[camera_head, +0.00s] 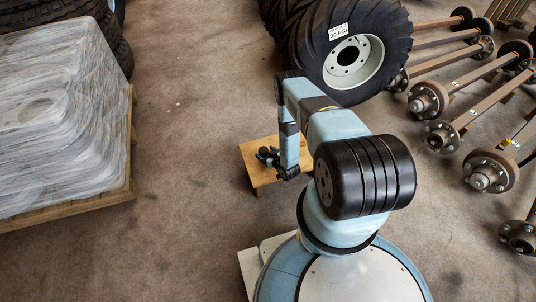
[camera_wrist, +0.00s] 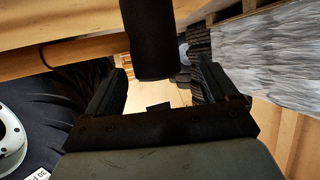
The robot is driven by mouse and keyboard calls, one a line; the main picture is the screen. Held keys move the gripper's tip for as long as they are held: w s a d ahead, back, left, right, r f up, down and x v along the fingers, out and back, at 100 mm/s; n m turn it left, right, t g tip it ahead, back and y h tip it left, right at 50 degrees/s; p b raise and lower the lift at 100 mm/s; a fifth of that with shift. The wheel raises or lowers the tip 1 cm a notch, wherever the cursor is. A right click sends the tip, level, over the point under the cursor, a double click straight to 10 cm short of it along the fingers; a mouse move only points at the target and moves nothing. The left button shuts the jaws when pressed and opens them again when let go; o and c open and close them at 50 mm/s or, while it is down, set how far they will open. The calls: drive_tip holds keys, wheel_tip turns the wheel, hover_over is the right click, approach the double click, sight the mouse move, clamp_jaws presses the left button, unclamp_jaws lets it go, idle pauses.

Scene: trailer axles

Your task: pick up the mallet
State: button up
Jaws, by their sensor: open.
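A thick black cylinder, which looks like part of the mallet (camera_wrist: 148,40), reaches down from the top edge in the wrist view. Its lower end lies between the two fingers of my gripper (camera_wrist: 161,82), with gaps at both sides. My gripper is open and holds nothing. In the head view my gripper (camera_head: 268,157) is low over a small wooden stand (camera_head: 262,181). There the mallet cannot be told apart from the dark gripper parts.
A wrapped pallet load (camera_head: 60,105) stands at the left. A large tyre with a pale rim (camera_head: 348,62) stands behind the arm. Several rusty axles with hubs (camera_head: 455,128) lie at the right. Bare floor (camera_head: 185,150) is open between pallet and stand.

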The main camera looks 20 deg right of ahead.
sight(262, 149)
drive_tip(key=shift+x, duration=2.65)
drive_tip(key=shift+d+f, duration=0.15)
drive_tip(key=shift+c, duration=0.2)
drive_tip(key=c, duration=1.3)
drive_tip(key=shift+c, duration=0.6)
